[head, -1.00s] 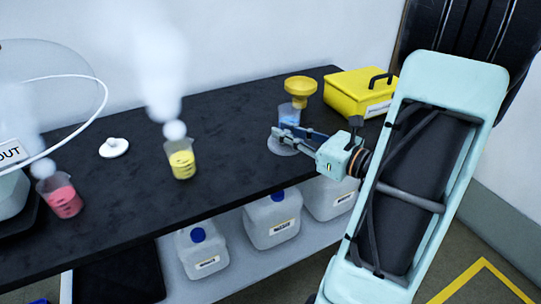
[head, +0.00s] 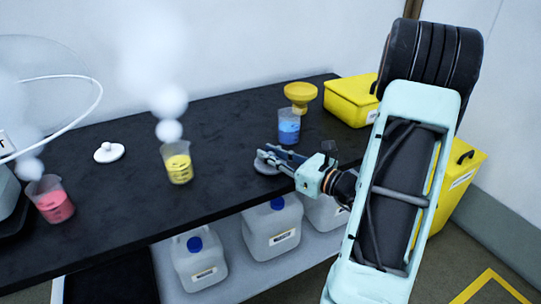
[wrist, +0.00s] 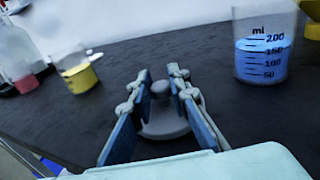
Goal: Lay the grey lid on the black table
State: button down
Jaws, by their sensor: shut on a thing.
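The grey lid (head: 264,167) is a round disc with a knob. It is low over the black table (head: 225,125), near the front edge; I cannot tell if it touches the top. My gripper (head: 272,157) is shut on the lid, with the knob (wrist: 160,90) between the blue finger pads in the wrist view. The lid's disc (wrist: 165,125) looks about level below the fingers, which partly hide it. A beaker of blue liquid (head: 288,127) stands uncovered just behind the gripper.
A yellow funnel-like piece (head: 300,94) and a yellow box (head: 350,100) stand behind. The steaming yellow beaker (head: 177,163), the white lid (head: 109,152) and the pink beaker (head: 50,199) are to the left. Jugs (head: 272,228) stand below. Table between the yellow beaker and gripper is clear.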

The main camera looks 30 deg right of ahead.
jog(key=shift+f, duration=0.2)
jog(key=c, duration=1.8)
grip_release()
jog(key=shift+r, duration=0.2)
jog(key=shift+s+d+r, duration=0.1)
jog(key=shift+s+d, duration=0.05)
jog(key=shift+s, duration=0.05)
jog(key=p+v, duration=0.2)
jog(key=v, duration=0.9)
jog(key=shift+s+d, duration=0.15)
jog(key=shift+s, duration=0.15)
